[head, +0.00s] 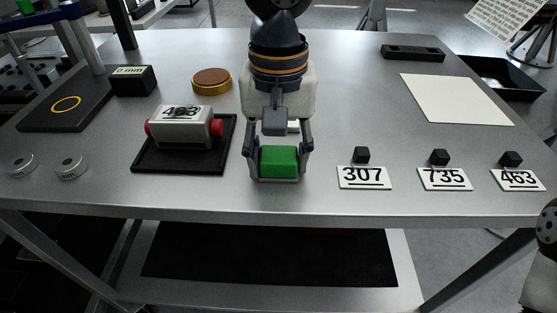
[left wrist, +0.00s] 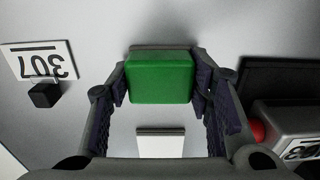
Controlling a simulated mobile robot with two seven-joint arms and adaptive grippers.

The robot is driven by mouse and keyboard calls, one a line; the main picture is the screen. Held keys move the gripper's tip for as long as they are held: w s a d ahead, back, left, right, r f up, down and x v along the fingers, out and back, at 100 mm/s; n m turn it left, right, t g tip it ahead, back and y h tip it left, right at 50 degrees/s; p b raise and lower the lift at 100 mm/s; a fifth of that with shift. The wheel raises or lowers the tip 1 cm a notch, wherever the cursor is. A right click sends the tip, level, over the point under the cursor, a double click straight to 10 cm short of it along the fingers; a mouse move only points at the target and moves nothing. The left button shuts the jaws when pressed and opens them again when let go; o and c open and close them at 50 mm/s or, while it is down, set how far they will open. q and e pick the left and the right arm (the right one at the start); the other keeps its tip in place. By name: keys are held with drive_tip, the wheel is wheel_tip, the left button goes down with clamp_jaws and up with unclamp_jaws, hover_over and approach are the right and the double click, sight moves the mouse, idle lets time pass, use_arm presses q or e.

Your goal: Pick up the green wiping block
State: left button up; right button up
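The green wiping block (head: 279,160) is near the front middle of the grey table. My left gripper (head: 279,165) reaches down over it, with one finger on each side. In the left wrist view the green block (left wrist: 160,78) sits between the fingertips (left wrist: 161,82), very close to both pads. I cannot tell whether the pads press on it or leave thin gaps. I also cannot tell whether the block rests on the table or is slightly raised. My right gripper is not clearly in view; only part of something pale shows at the right edge.
Left of the block, a grey part with red ends (head: 184,130) sits on a black tray (head: 187,171). To the right are plates 307 (head: 363,178), 735 (head: 444,179) and 463 (head: 517,180) with small black blocks. A brown-topped disc (head: 212,80) and a white sheet (head: 455,98) lie farther back.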

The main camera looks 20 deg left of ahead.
use_arm(q)
drive_tip(key=shift+c, duration=1.2)
